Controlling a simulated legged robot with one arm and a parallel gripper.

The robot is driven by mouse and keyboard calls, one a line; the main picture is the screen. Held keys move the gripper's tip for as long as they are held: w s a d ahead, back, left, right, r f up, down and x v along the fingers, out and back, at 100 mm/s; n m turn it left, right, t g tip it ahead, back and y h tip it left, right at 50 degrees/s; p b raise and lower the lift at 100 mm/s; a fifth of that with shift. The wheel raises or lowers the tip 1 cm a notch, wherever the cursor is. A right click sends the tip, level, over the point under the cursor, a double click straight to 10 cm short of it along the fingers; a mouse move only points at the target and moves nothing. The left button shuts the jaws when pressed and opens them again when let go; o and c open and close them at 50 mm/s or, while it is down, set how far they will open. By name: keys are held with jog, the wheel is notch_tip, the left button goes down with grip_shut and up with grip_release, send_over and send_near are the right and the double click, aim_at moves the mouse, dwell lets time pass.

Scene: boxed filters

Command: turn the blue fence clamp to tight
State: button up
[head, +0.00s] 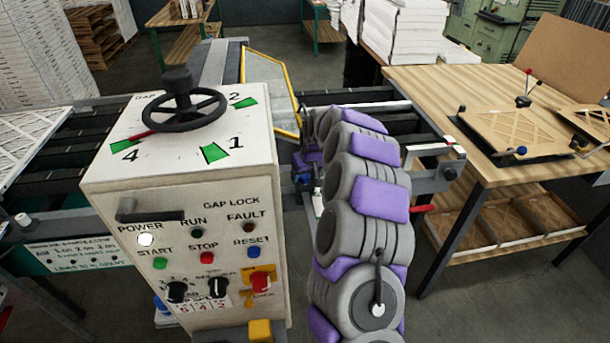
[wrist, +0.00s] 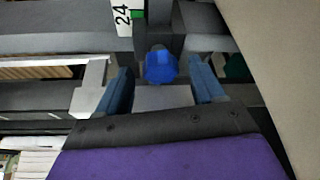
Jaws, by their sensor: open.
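The blue fence clamp (wrist: 161,67) shows in the wrist view as a rounded, faceted blue knob on a dark grey upright. My gripper (wrist: 162,72) is open, with one dark blue finger to the left of the knob and one to the right. The knob appears between the fingertips, with a gap on each side; whether it is level with them in depth I cannot tell. Nothing is held. In the head view my purple and grey arm reaches away to the rail and largely hides the clamp area. I cannot read the clamp's setting.
A white control cabinet (head: 190,220) with a black handwheel (head: 184,108) stands close left of my arm. A yellow-framed guard (head: 268,85) stands behind it. A wooden table (head: 440,88) with filter frames is on the right.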

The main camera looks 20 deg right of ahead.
jog(key=c, duration=1)
jog(key=shift+m+p, duration=0.7)
jog(key=shift+p, duration=0.05)
jog(key=shift+c, duration=0.3)
jog(key=shift+m+h, duration=0.6)
jog(key=shift+m, duration=0.2)
jog(key=shift+w+a, duration=0.1)
jog(key=o, duration=1.1)
jog(key=shift+c, duration=0.2)
jog(key=p+v, duration=0.3)
jog(key=v, duration=1.4)
